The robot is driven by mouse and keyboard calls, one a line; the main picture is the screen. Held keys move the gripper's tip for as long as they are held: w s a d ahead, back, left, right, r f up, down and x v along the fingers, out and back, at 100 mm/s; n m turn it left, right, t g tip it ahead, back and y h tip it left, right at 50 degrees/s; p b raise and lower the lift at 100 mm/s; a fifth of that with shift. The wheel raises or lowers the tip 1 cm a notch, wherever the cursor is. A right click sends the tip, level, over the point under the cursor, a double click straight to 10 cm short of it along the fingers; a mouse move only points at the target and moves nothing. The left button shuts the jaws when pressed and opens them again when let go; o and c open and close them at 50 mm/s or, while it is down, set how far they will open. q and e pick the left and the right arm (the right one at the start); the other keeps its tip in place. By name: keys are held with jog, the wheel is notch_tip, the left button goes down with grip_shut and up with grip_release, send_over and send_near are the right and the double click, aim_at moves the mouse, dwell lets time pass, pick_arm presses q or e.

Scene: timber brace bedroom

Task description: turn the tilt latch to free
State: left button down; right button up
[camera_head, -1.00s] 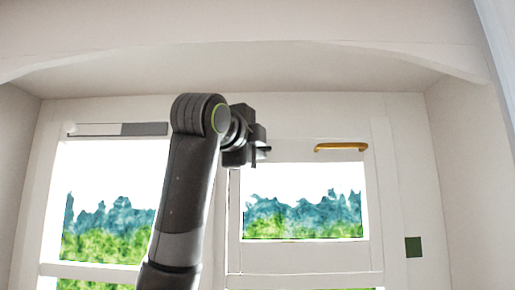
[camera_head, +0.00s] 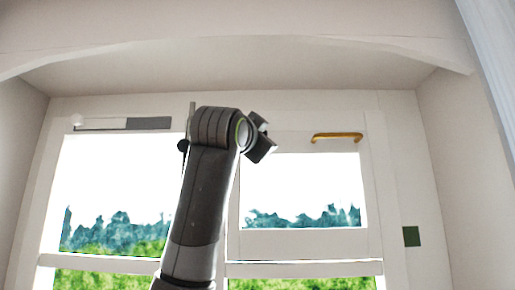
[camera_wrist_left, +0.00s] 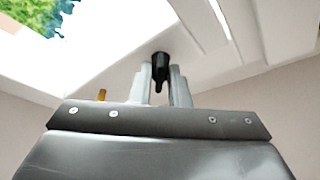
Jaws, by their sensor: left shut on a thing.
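In the left wrist view a small black piece (camera_wrist_left: 160,58), which looks like the tilt latch, stands out from the white window frame. The fingertips of my left gripper (camera_wrist_left: 160,78) are closed around it, one on each side. In the head view my left arm hides most of the gripper and the place it holds. A small dark knob (camera_head: 183,145) shows just left of my arm, beside a thin grey upright strip; I cannot tell whether it is part of the latch. My right gripper is in neither view.
A gold handle (camera_head: 337,137) sits on the right sash's top rail. A grey and white bar (camera_head: 148,123) is above the left pane. A green square (camera_head: 412,236) is on the right wall panel. An arched white beam (camera_head: 240,58) crosses above.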

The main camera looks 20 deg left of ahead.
pick_arm(q)
jog(key=shift+w+d+f+n+y+b, duration=0.1)
jog(key=shift+n+y+b, duration=0.25)
jog(key=shift+n+y, duration=1.2)
jog(key=shift+s+d+f+n+y+b, duration=0.1)
jog(key=shift+n+y+b, duration=0.35)
jog(key=shift+n, duration=2)
jog(key=shift+w+n+y+b, duration=0.1)
jog(key=shift+n+y+b, duration=0.2)
jog(key=shift+n+y, duration=1.25)
jog(key=shift+n+h, duration=0.45)
jog(key=shift+n, duration=0.3)
jog(key=c, duration=1.6)
grip_release()
jog(key=shift+o, duration=0.2)
jog(key=b+v, duration=0.9)
jog(key=v, duration=0.8)
jog(key=shift+f+b, duration=0.35)
jog(key=shift+b, duration=0.05)
